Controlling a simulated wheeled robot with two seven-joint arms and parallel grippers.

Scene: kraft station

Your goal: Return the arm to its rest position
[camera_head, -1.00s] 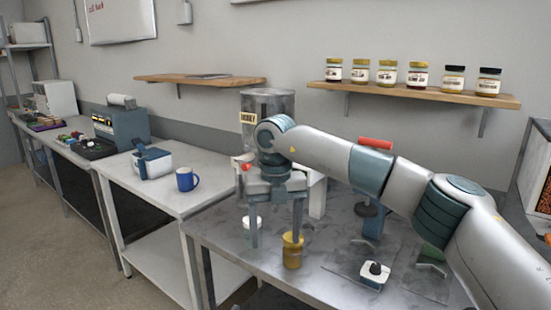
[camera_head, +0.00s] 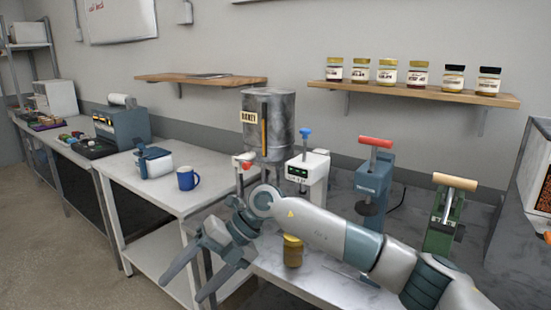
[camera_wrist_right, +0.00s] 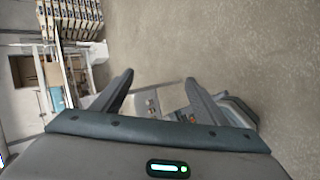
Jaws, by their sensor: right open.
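My right arm comes in from the right in the head view, and its gripper (camera_head: 184,284) hangs in front of the metal table's left front corner. The gripper is open, with its two fingers spread and nothing between them. In the right wrist view the gripper (camera_wrist_right: 160,90) shows both fingers apart with floor and distant furniture beyond. My left gripper is not in view.
A honey tank (camera_head: 282,130), a white press (camera_head: 312,180), a blue press (camera_head: 374,185) and a green press (camera_head: 440,235) line the table's back. Open floor (camera_head: 60,240) lies to the left.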

